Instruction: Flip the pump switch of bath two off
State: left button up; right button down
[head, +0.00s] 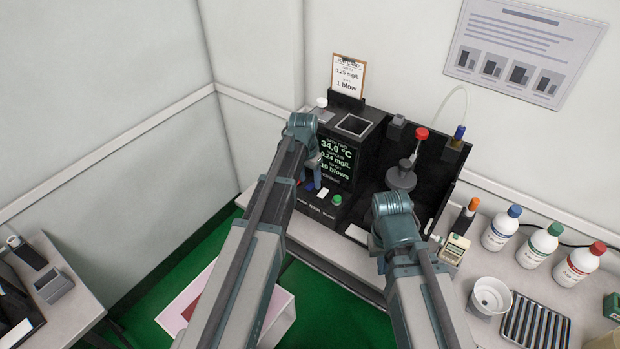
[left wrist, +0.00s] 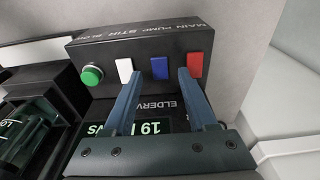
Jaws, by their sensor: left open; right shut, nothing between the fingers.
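The black tester (head: 325,206) stands on the bench, its lit screen (head: 336,160) reading 34.0 °C, 0.24 mg/L and 19 blows. The left wrist view shows its panel, marked MAIN, PUMP, STIR and more, with a red switch (left wrist: 195,65), a blue switch (left wrist: 159,68), a white switch (left wrist: 124,70) and a green button (left wrist: 92,75). The blue one lines up with PUMP; its on or off position is unclear. My left gripper (left wrist: 158,82) is open, its fingertips either side of the blue switch in the picture; contact is unclear. My right gripper (head: 376,242) is shut and empty, mostly hidden by its wrist.
A stirrer with a red knob (head: 422,133) stands right of the tester. Bottles (head: 502,229), a white cup (head: 490,297), a ribbed tray (head: 535,323) and a yellow handheld meter (head: 455,248) occupy the bench at right. A clipboard (head: 348,76) stands behind the tester.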

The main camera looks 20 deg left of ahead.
pick_arm(q)
notch_tip(320, 180, up, 12)
jog(key=s+p, duration=0.1)
jog(key=p, duration=1)
jog(key=shift+s+a+r+p, duration=0.2)
jog(key=shift+s+a+p, duration=0.1)
jog(key=shift+p, duration=0.1)
jog(key=s+d, duration=0.4)
jog(key=s, duration=0.3)
jog(key=s+d+g+y, duration=0.1)
jog(key=s+d, duration=0.4)
jog(key=s, duration=0.3)
jog(key=s+d+f+g+y+b, duration=0.1)
jog(key=s+d, duration=0.3)
jog(key=s, duration=0.4)
jog(key=shift+d, duration=0.4)
